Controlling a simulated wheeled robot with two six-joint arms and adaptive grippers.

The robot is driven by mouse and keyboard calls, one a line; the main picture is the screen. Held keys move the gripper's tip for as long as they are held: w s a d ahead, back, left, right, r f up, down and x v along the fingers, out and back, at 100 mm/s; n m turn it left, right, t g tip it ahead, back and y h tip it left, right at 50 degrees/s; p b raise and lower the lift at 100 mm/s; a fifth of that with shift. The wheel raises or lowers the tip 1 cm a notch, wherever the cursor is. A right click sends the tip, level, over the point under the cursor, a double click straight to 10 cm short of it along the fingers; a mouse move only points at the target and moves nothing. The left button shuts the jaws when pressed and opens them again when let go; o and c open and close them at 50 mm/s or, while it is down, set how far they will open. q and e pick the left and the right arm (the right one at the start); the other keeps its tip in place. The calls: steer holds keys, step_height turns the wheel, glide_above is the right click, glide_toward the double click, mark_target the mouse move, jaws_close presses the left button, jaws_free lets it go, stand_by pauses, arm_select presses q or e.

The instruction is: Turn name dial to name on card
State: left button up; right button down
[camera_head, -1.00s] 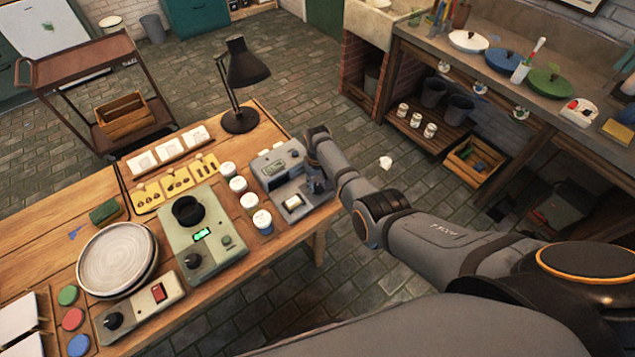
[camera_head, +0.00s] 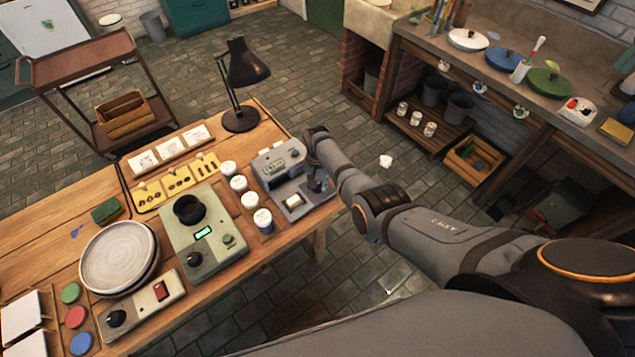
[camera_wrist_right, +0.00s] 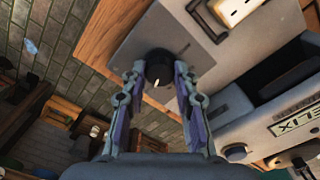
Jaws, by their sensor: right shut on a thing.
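The grey name machine (camera_head: 297,208) stands at the right end of the bench. Its small display (camera_head: 274,168) is too small to read in the head view. In the right wrist view the display (camera_wrist_right: 298,122) is cut by the picture edge and shows letters ending in "LIX". The black dial (camera_wrist_right: 158,68) with a white pointer mark sits on the machine's grey top. My right gripper (camera_wrist_right: 160,80) is shut on the dial, one finger on each side; it also shows in the head view (camera_head: 318,181). The three white cards (camera_head: 170,148) stand at the back of the bench, their writing unreadable.
White-lidded jars (camera_head: 239,184) and a green-grey control box (camera_head: 204,240) stand left of the machine. A black lamp (camera_head: 240,118) stands behind it. The bench edge is close on the right, with floor beyond.

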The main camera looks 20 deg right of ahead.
mark_target(318, 185)
stand_by(0.3)
steer(key=c, duration=1)
jaws_free()
steer(key=shift+r, duration=0.15)
step_height(318, 185, up, 12)
steer(key=shift+f, duration=0.1)
